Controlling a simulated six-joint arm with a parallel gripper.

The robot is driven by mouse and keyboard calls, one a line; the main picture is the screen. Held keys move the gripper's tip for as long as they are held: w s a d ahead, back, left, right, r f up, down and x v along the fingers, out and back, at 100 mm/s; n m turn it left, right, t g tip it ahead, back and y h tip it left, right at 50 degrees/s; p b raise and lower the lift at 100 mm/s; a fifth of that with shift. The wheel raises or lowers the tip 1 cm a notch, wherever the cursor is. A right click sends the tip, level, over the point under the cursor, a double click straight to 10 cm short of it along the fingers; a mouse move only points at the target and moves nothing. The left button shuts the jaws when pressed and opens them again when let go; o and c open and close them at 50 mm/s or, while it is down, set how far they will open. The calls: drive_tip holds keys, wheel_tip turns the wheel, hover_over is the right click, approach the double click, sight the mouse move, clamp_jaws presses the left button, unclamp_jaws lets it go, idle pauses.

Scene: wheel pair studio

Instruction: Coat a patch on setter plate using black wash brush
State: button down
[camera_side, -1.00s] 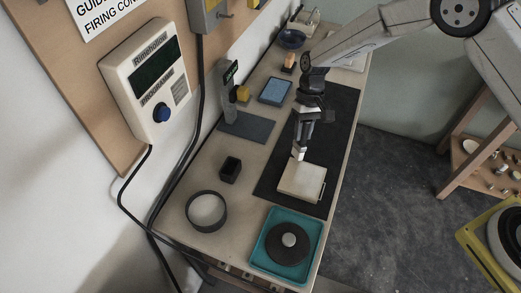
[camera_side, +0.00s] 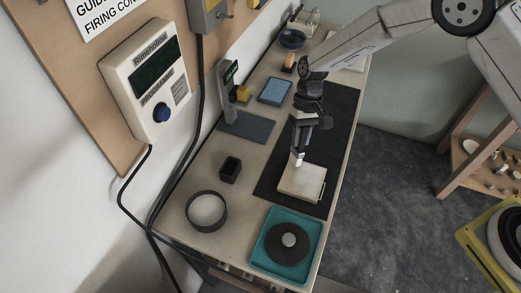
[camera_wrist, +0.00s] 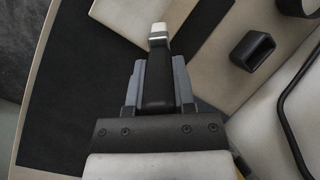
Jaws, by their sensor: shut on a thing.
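The setter plate (camera_side: 304,184) is a pale square slab lying on the black mat (camera_side: 333,133); it also shows in the wrist view (camera_wrist: 150,12). My gripper (camera_side: 300,146) is shut on the black wash brush, which has a dark handle (camera_wrist: 157,80) and a white tip (camera_side: 298,163). The brush points down, with its tip at the plate's upper left edge in the side view. I cannot tell whether the tip touches the plate. No dark patch is visible on the plate.
A small black open holder (camera_side: 230,169) and a dark ring (camera_side: 206,211) stand left of the plate. A teal tray (camera_side: 261,262) with a dark round wheel (camera_side: 287,242) is in front.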

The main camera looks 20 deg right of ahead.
sight(297, 154)
drive_tip(key=shift+s+a, duration=1.05)
drive_tip(key=shift+f, duration=0.55)
idle(0.3)
drive_tip(key=shift+s+a, duration=1.6)
drive_tip(key=shift+w+d+f, duration=0.15)
drive_tip(key=shift+w+d, duration=1.4)
drive_tip(key=shift+d, duration=0.1)
drive_tip(key=shift+r, duration=0.25)
idle(0.4)
